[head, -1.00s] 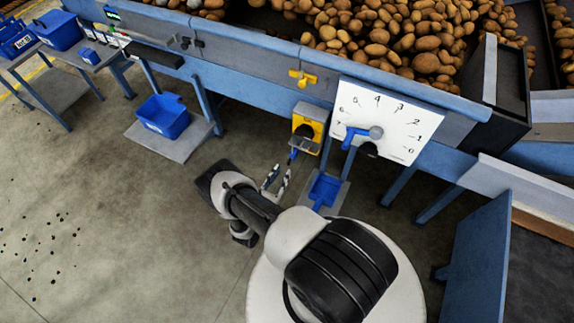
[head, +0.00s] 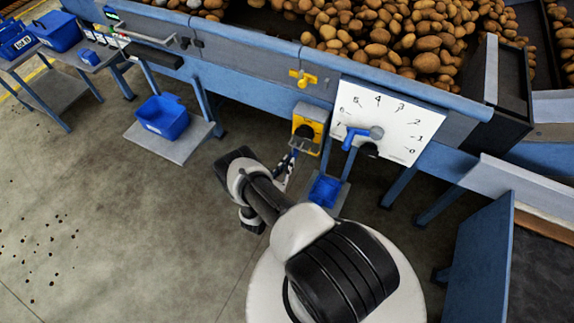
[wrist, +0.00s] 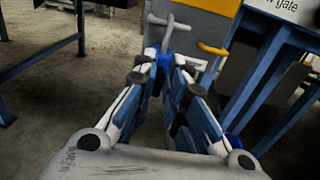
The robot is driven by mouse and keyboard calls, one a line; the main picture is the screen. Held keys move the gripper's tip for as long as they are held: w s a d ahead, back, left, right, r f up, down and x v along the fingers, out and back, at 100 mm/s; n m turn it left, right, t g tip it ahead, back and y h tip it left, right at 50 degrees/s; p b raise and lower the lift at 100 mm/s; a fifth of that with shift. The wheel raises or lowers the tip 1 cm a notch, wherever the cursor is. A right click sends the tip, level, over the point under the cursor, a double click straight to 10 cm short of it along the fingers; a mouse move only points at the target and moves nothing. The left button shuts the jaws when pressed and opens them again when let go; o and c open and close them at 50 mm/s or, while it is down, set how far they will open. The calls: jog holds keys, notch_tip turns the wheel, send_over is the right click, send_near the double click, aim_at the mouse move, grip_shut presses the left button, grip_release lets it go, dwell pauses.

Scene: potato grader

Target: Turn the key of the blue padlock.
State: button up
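The blue padlock (wrist: 164,62) shows in the wrist view just beyond and between my fingertips, below a grey bar (wrist: 167,22) on the grey and yellow box. In the head view the padlock (head: 294,153) is a tiny blue patch under the yellow switch box (head: 309,131). My gripper (wrist: 166,68) points at it with its two fingers apart, the padlock in line with the gap. I cannot tell whether the fingers touch it. In the head view my gripper (head: 286,165) is just below the box. The key cannot be made out.
A white dial plate (head: 383,122) with a blue handle is right of the box. A blue bin (head: 324,190) stands below it, close to my gripper. Another blue bin (head: 163,116) sits on a low shelf at left. Blue frame legs are near; the floor at left is open.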

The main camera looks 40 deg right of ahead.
grip_shut()
jog(key=n+b, duration=0.1)
jog(key=n, duration=0.5)
jog(key=n+b, duration=0.2)
jog(key=n, duration=0.4)
jog(key=n+b, duration=0.2)
jog(key=n, duration=0.4)
jog(key=shift+w+a+f, duration=0.15)
jog(key=shift+w+f, duration=0.2)
jog(key=shift+f, duration=0.05)
dwell(0.4)
jog(key=shift+o, duration=2.4)
grip_release()
